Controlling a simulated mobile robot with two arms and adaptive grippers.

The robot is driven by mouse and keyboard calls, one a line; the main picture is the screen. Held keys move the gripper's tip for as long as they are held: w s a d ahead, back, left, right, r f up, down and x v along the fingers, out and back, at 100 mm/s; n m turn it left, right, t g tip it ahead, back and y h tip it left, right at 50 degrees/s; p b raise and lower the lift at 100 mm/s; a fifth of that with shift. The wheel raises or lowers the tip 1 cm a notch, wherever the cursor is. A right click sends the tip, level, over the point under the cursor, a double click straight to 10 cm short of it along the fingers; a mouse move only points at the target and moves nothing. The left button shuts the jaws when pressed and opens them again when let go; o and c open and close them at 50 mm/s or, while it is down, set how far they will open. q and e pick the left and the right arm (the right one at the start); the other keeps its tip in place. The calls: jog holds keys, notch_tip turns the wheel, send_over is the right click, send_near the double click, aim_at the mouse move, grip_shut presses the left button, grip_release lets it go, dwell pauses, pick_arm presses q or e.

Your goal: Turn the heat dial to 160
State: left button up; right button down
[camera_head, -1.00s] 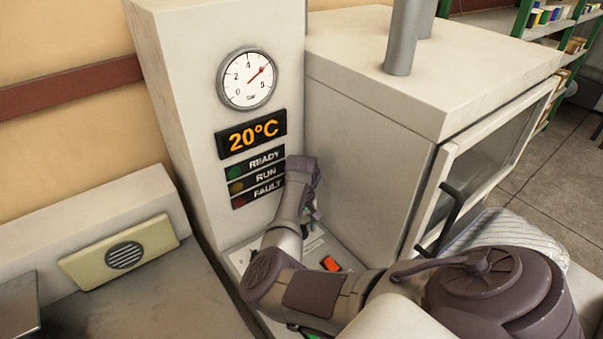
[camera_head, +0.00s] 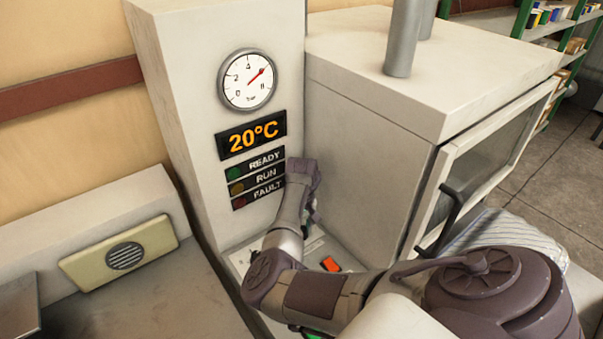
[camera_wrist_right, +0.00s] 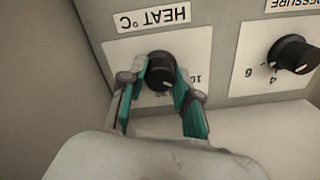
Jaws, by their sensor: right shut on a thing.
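The heat dial (camera_wrist_right: 160,72) is a black round knob on a white plate under an upside-down "HEAT °C" label (camera_wrist_right: 153,19) in the right wrist view. My right gripper (camera_wrist_right: 160,80) has its two teal fingers shut on either side of the dial. The dial's pointer and most scale marks are covered by the fingers, so I cannot read its setting. In the head view my right arm reaches down over the control panel (camera_head: 239,258), and it hides the dial. The orange display (camera_head: 251,136) reads 20°C. My left gripper is not in view.
A black pressure knob (camera_wrist_right: 291,53) sits beside the heat dial. A round gauge (camera_head: 247,79) and READY, RUN, FAULT lamps are on the column. A red-orange switch (camera_head: 330,264) is near my arm. An oven-like cabinet (camera_head: 375,150) with a glass door stands at right.

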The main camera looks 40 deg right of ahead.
jog(key=shift+r+m+p, duration=0.15)
jog(key=shift+m+p, duration=0.45)
jog(key=shift+m, duration=0.4)
jog(key=m+p, duration=0.1)
jog(key=m, duration=0.1)
jog(key=shift+m, duration=0.3)
jog(key=m+p, duration=0.1)
jog(key=m, duration=0.1)
jog(key=shift+m, duration=0.4)
jog(key=m, duration=0.3)
jog(key=shift+m+p, duration=0.3)
jog(key=shift+p, duration=0.1)
jog(key=m, duration=0.3)
jog(key=shift+m, duration=0.3)
jog(key=m, duration=0.2)
jog(key=shift+w+m, duration=0.1)
jog(key=shift+m, duration=0.2)
jog(key=m, duration=0.6)
jog(key=shift+d, duration=0.1)
jog(key=shift+m, duration=0.3)
